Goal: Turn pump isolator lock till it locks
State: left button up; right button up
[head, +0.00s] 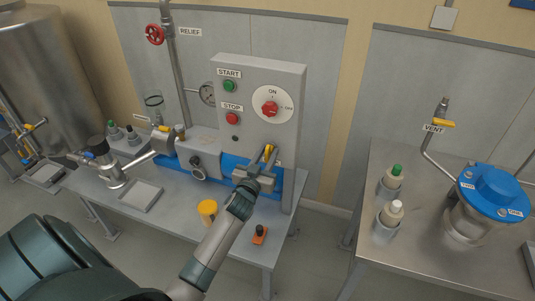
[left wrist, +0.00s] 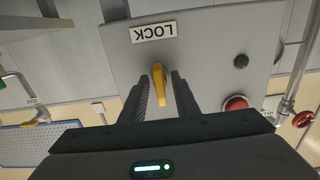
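The lever lies roughly vertical in that view. In the head view the lever (head: 268,152) is partly hidden by my left gripper (head: 267,158). My left gripper is open, with one finger on each side of the lever; it also shows in the left wrist view (left wrist: 160,95). Gaps show between the lever and both fingers. My right gripper is not in view.
The panel also has a green START button (head: 229,86), a red STOP button (head: 232,118) and a red rotary knob (head: 270,108). A blue-lidded vessel (head: 492,190) stands on the right table.

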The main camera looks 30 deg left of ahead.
pick_arm(q)
jog(key=shift+c, duration=0.3)
grip_shut()
jog(key=m, duration=0.3)
jog(key=shift+m, duration=0.3)
jog(key=m, duration=0.3)
jog(key=shift+m, duration=0.3)
jog(key=m, duration=1)
jog(key=shift+m, duration=0.4)
jog(key=shift+f, duration=0.1)
